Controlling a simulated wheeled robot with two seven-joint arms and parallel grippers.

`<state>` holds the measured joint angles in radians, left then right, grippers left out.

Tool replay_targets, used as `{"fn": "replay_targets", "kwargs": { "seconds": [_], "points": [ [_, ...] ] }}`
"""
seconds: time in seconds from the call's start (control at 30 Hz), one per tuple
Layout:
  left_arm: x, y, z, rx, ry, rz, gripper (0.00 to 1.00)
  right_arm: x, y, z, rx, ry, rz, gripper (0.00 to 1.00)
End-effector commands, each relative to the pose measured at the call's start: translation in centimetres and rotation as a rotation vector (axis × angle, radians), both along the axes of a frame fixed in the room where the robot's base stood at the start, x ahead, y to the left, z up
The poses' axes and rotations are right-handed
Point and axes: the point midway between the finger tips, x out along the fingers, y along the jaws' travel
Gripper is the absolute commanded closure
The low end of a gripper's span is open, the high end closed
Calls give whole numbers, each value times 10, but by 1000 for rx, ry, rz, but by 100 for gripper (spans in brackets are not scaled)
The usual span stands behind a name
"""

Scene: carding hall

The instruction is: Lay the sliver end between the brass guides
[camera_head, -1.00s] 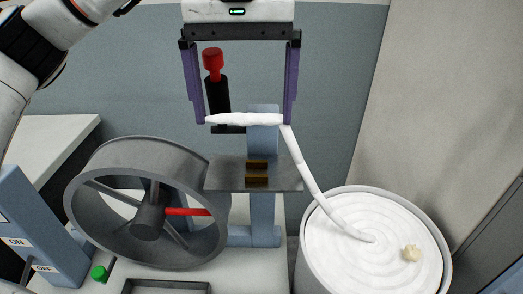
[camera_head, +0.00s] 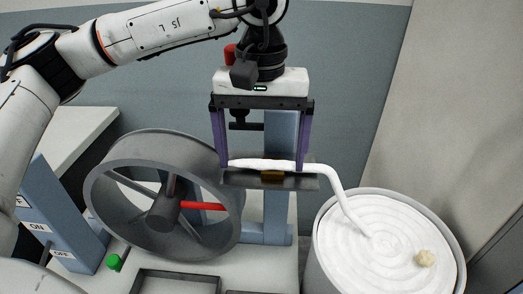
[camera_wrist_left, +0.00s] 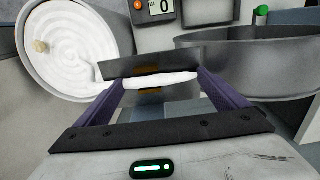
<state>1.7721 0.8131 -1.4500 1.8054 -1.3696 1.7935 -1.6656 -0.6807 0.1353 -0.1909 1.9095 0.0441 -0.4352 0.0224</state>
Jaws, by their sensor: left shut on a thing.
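My left gripper (camera_head: 263,166) points down and is shut on the white sliver end (camera_head: 255,164), which spans between its two purple fingers. The brass guides (camera_head: 271,177) stand on a dark metal plate (camera_head: 308,183) directly by the held sliver, which partly hides them. I cannot tell whether the sliver lies in the gap or just above it. From the right finger the sliver bends down into a round can (camera_head: 321,240) of coiled sliver. In the left wrist view the sliver (camera_wrist_left: 160,81) crosses between the fingers close to the plate (camera_wrist_left: 115,70). My right gripper is not in view.
A grey spoked wheel (camera_head: 110,165) with a red bar (camera_head: 205,206) stands close left of the plate. A blue post (camera_head: 279,212) rises behind the plate. A cream tuft (camera_head: 425,258) lies in the can. A green button (camera_head: 113,262) and dark tray (camera_head: 175,279) are in front.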

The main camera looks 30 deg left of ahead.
Motion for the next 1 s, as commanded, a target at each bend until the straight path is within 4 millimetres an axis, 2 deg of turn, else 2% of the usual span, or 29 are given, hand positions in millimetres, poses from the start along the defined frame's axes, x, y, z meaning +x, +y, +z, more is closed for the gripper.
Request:
{"fn": "replay_targets", "kwargs": {
  "seconds": [0.1, 0.13, 0.17, 0.37, 0.5, 0.57, 0.93, 1.0],
  "points": [
    [0, 0, -5, 0, 0, 0, 28, 0, 0, -4, 0, -1, 0, 69],
    [0, 0, -3, 0, 0, 0, 2, 0, 0, -3, 0, 0, 0, 69],
    [0, 0, -3, 1, 0, 0, 0, 0, 0, -3, 0, 0, 0, 69],
    [0, 0, -2, 1, 0, 0, 0, -1, 0, -2, 0, 1, 0, 69],
    [0, 0, 6, 0, -1, 0, 0, -2, 0, 0, 0, 3, 0, 69],
    [1, -1, 14, 0, -2, -1, 0, -2, 0, -1, 0, 3, 0, 69],
    [0, -1, 92, 0, -1, -2, 0, -3, 0, -3, -1, 7, 0, 69],
    [0, 0, 106, 1, -3, -2, 0, -4, 0, 2, -1, 9, 0, 69]
  ]
}}
